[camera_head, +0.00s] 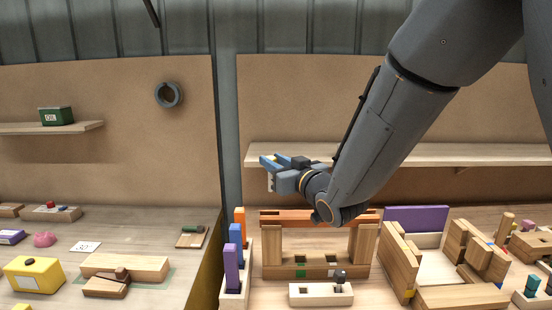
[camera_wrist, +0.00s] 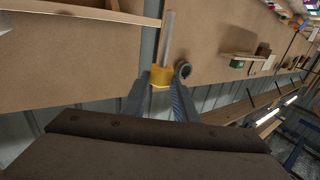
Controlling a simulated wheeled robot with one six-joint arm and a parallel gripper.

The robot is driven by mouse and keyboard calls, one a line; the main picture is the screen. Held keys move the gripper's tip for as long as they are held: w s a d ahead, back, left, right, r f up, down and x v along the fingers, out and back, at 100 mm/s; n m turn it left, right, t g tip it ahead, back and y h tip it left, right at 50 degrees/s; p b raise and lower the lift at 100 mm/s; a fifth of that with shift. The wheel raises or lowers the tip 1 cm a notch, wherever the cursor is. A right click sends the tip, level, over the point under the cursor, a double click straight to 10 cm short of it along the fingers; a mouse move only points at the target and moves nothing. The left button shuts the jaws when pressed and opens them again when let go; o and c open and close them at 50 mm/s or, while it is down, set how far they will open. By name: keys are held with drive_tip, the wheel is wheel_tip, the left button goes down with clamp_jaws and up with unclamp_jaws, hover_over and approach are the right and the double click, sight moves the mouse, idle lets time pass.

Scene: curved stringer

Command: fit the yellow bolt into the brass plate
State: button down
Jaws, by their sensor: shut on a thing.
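My gripper (camera_head: 267,163), with blue fingers, is raised above the bench in front of the brown back panel in the head view. In the wrist view my gripper (camera_wrist: 160,88) is shut on the yellow bolt (camera_wrist: 161,76). The bolt's yellow block sits between the fingertips, and a pale grey rod extends from it away from the gripper. I cannot make out the bolt in the head view. I cannot identify the brass plate in either view.
An orange-topped wooden frame (camera_head: 272,247) stands below my gripper, with a pale slotted block (camera_head: 307,297) before it. Coloured pegs (camera_head: 236,245) stand left, an open wooden box (camera_head: 398,262) right. A shelf (camera_head: 400,155) runs behind. A grey ring (camera_head: 168,95) hangs on the panel.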

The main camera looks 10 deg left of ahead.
drive_tip(key=shift+s+d, duration=0.1)
drive_tip(key=shift+d, duration=0.05)
drive_tip(key=b, duration=0.5)
hover_over(276, 218)
drive_tip(key=shift+f, duration=2.9)
drive_tip(key=shift+f+b, duration=3.35)
drive_tip(key=shift+f, duration=0.35)
drive_tip(key=c, duration=1.3)
unclamp_jaws()
drive_tip(key=shift+c, duration=0.2)
drive_tip(key=shift+b+v, duration=0.9)
drive_tip(key=shift+v, duration=2.95)
